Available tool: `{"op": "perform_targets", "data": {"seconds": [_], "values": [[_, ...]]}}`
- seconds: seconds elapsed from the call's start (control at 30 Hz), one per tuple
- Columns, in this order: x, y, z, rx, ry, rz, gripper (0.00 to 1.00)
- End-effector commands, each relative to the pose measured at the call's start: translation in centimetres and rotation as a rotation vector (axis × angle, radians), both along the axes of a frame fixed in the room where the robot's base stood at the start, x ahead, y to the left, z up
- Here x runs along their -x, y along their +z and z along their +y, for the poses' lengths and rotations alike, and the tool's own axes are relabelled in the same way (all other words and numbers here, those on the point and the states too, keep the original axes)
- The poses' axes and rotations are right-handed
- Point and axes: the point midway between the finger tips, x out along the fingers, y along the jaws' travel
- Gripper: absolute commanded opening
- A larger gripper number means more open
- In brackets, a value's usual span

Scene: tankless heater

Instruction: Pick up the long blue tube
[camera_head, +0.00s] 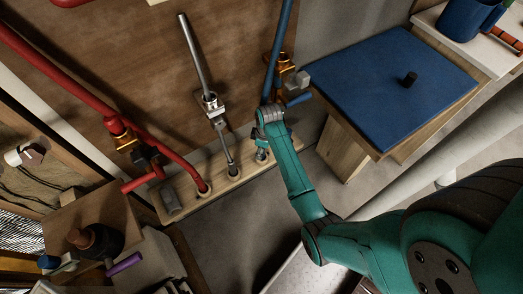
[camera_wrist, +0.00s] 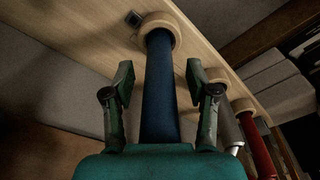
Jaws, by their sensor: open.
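The long blue tube (camera_head: 281,38) runs down the wooden panel to a brass valve in the head view. In the wrist view the blue tube (camera_wrist: 160,95) rises from a round wooden collar (camera_wrist: 161,32) and passes between the two fingers of my gripper (camera_wrist: 160,78). The fingers are open, one on each side of the tube, with visible gaps, and do not appear to touch it. In the head view my teal arm reaches in front of the tube's lower part and hides some of it. The tube's near end is hidden behind my gripper body in the wrist view.
A brass valve with a blue handle (camera_head: 298,99) is close to my wrist. A grey pipe (camera_head: 193,52) and a red pipe (camera_head: 60,78) stand to the left, above a wooden board (camera_head: 216,187). A blue-topped table (camera_head: 385,75) is at right.

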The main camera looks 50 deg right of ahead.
Motion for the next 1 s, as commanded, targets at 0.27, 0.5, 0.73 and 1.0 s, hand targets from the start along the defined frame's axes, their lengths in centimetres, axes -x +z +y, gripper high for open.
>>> {"op": "perform_targets", "data": {"seconds": [0.27, 0.5, 0.73, 1.0], "values": [[0.0, -0.1, 0.0, 0.000, 0.000, 0.000, 0.42], [0.0, 0.0, 0.0, 0.000, 0.000, 0.000, 0.00], [0.0, 0.0, 0.0, 0.000, 0.000, 0.000, 0.00], [-0.1, 3.3, -0.1, 0.002, 0.000, -0.005, 0.00]]}}
